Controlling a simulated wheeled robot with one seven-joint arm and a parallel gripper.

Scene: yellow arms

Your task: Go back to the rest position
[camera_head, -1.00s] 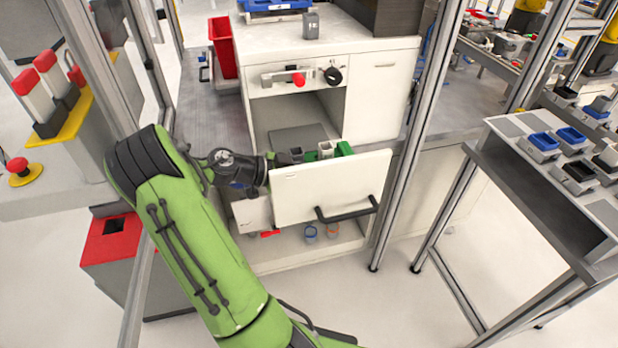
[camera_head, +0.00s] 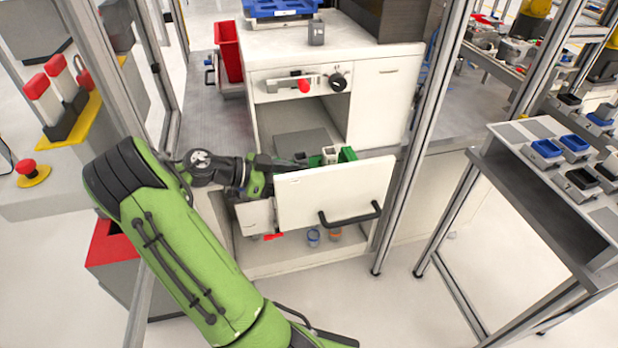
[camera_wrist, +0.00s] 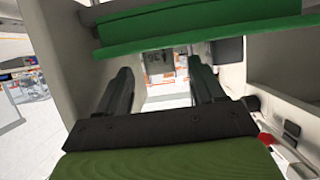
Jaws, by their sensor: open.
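My gripper shows in the wrist view (camera_wrist: 160,92) with its two dark fingers apart and nothing between them. In the head view my green arm reaches to the pulled-out drawer (camera_head: 335,197) of the white cabinet. The gripper end is mostly hidden there behind the drawer's front panel. A green bin (camera_head: 347,154) is in the drawer, to the right of my gripper. In the wrist view a green bin (camera_wrist: 200,28) lies across the top, close above the fingers, and pale walls stand on both sides.
The white cabinet (camera_head: 385,105) has an open compartment above the drawer. A red bin (camera_head: 228,50) is at its left. Metal posts (camera_head: 425,130) and a table with small blue and black bins (camera_head: 546,148) stand at right. The floor between is clear.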

